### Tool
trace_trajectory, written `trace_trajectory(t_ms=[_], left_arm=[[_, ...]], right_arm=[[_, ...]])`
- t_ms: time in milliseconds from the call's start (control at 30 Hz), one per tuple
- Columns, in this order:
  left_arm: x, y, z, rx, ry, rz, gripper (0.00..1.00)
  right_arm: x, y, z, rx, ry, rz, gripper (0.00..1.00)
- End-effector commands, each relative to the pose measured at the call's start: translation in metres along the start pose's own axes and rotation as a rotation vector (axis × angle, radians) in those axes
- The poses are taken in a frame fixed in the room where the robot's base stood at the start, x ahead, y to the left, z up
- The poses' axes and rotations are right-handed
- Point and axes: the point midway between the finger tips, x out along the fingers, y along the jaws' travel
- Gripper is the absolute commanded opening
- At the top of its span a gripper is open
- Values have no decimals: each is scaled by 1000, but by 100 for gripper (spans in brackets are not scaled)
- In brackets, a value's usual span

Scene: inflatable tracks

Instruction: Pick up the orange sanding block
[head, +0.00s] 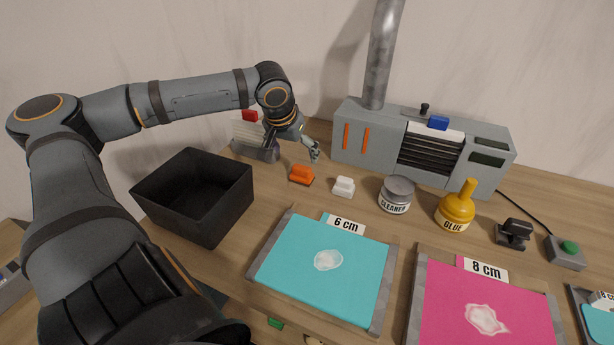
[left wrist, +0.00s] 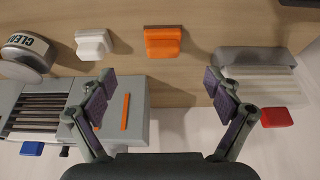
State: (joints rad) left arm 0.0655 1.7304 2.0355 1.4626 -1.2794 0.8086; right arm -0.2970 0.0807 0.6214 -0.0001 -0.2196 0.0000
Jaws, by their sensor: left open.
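The orange sanding block (head: 301,175) lies on the wooden table between the black bin and the white block in the head view. In the left wrist view the orange block (left wrist: 163,42) is upper centre, beyond the open fingertips. My left gripper (head: 293,147) is above the table, behind the orange block in the head view. In the left wrist view my left gripper (left wrist: 160,84) has its two fingers spread wide with nothing between them. My right gripper is not in view.
A white block (head: 343,187), a cleaner tin (head: 396,194) and a glue bottle (head: 456,208) stand to the right. A black bin (head: 190,196) is at left. A grey machine (head: 380,143) stands behind. A cyan panel (head: 345,278) and a pink panel (head: 450,310) lie in front.

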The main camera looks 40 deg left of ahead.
Motion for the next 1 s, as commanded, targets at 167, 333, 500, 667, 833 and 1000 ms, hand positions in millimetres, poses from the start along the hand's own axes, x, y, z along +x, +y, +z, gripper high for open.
trace_trajectory(t_ms=[167,333,500,667,833,1000], left_arm=[[9,0,4,0,0,0,91],[18,-2,4,0,-4,-8,91],[45,-2,4,2,-5,-8,91],[60,-1,3,1,-2,-4,91],[63,-1,2,0,0,-1,91],[85,-6,-2,1,-5,-8,91]], right_arm=[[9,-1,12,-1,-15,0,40],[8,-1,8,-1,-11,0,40],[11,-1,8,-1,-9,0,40],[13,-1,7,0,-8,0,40],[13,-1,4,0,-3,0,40],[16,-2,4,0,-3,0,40]])
